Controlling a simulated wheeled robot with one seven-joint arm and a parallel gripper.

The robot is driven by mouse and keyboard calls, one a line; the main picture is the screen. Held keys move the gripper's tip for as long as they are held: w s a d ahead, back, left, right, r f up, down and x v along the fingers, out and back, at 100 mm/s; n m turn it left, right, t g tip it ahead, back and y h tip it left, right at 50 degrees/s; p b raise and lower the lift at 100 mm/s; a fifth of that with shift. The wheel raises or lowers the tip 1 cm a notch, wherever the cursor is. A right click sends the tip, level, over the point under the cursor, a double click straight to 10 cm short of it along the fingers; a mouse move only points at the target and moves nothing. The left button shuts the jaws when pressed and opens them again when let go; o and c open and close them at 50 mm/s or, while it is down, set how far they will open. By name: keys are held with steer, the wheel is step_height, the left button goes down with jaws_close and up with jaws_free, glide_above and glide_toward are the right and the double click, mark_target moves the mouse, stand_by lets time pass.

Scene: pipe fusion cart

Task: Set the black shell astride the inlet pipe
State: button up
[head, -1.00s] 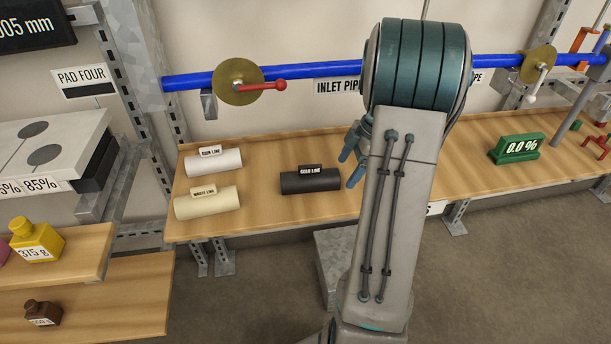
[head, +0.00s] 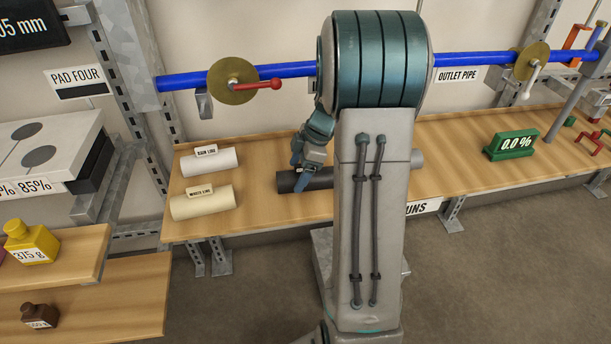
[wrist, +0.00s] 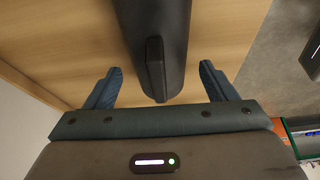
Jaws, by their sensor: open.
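The black shell (head: 289,183) lies on the wooden shelf, partly hidden by my arm and gripper in the head view. My gripper (head: 300,174) is over it. In the wrist view the black shell (wrist: 172,30) lies between the two spread fingers of my gripper (wrist: 158,88), with a visible gap on each side. Its raised label tab (wrist: 155,68) points toward the camera. The blue inlet pipe (head: 190,80) runs along the wall above the shelf, at the left, through a brass disc with a red handle (head: 235,82). My arm hides the pipe's middle and its label.
A white rain line shell (head: 210,163) and a cream waste line shell (head: 202,204) lie on the shelf (head: 250,210) to the left. A green 0.0 % display (head: 511,146) stands at the right. The outlet pipe (head: 475,62) continues right of my arm.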

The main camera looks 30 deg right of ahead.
steer(key=shift+f, duration=0.45)
steer(key=c, duration=1)
steer(key=shift+r, duration=0.1)
steer(key=shift+s+r, duration=0.1)
steer(key=shift+r, duration=0.15)
steer(key=s+a, duration=0.1)
steer(key=s, duration=0.4)
steer(key=s+a, duration=0.2)
steer(key=s, duration=0.4)
steer(key=s+a+b, duration=0.1)
steer(key=s+a, duration=0.1)
steer(key=s, duration=0.4)
